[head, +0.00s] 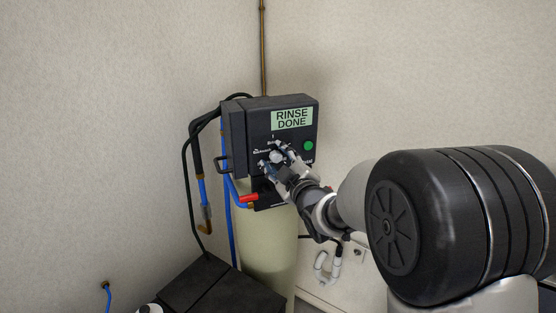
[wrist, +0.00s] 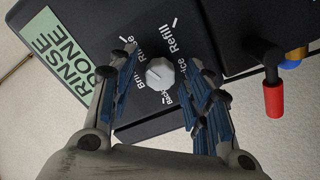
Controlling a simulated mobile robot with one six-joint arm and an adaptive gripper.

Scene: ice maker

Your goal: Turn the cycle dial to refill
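The cycle dial (wrist: 160,73) is a small pale grey knob on the dark face of the control box (head: 243,140). In the wrist view, printed labels ring it: "Refill" is to its upper right, with "Rinse" and "Brine" to its left. I cannot tell surely which label its pointer faces. My gripper (wrist: 164,66) is open, with blue-padded fingers on either side of the dial. Gaps show between the dial and both fingers. In the head view my gripper (head: 272,154) is at the box face and partly hides the dial and labels.
A display (head: 292,118) on the box reads "RINSE DONE". A green round button (head: 308,146) is right of the dial. A red handle (head: 249,198) and blue pipes stand below and left. A pale tank (head: 266,243) is beneath the box. Walls are close behind.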

